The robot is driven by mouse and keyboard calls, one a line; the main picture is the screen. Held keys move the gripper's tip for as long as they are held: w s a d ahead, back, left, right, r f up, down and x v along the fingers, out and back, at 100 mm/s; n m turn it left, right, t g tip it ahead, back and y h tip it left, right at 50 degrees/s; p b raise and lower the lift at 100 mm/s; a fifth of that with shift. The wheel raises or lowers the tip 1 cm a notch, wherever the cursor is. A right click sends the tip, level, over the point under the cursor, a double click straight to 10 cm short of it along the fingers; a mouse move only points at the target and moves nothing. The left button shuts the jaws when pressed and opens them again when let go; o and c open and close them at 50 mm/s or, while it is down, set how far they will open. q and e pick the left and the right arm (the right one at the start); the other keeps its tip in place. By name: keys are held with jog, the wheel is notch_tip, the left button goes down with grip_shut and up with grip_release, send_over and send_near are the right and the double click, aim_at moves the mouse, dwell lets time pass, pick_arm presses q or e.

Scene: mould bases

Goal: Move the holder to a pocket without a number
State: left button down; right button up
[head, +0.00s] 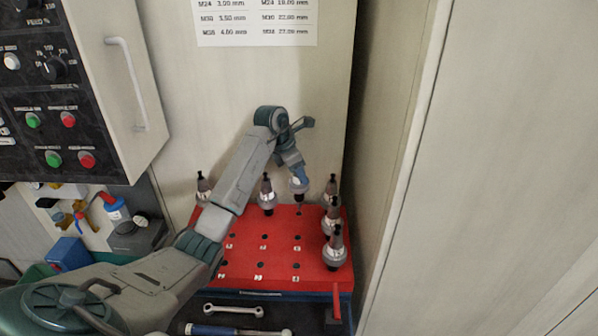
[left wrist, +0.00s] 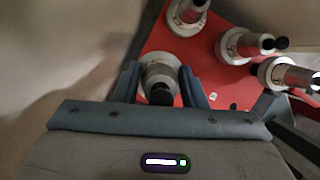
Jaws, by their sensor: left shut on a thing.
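My left gripper (head: 298,176) is shut on a grey and black tool holder (head: 299,190) at the back of the red rack (head: 243,238). The held holder also shows between the fingers in the left wrist view (left wrist: 160,76). It is upright in the head view; I cannot tell if its lower end is seated or just above the rack. Other holders stand at the back left (head: 203,190), back middle (head: 267,197) and along the right edge (head: 334,252). Open pockets with small white labels (head: 259,278) fill the front and middle rows; most numbers are too small to read.
A cabinet wall (head: 385,150) rises close to the rack's right side. A wrench (head: 234,310) and a blue-handled tool (head: 212,329) lie below the rack's front edge. A control panel door (head: 115,80) with a handle stands at the left.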

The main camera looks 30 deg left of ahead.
pick_arm(q)
jog(key=shift+r, duration=0.1)
dwell(0.6)
jog(key=shift+f+b, duration=0.35)
jog(key=shift+f, duration=0.1)
jog(key=shift+f+b, duration=0.55)
jog(key=shift+f, duration=0.4)
jog(key=shift+f, duration=0.2)
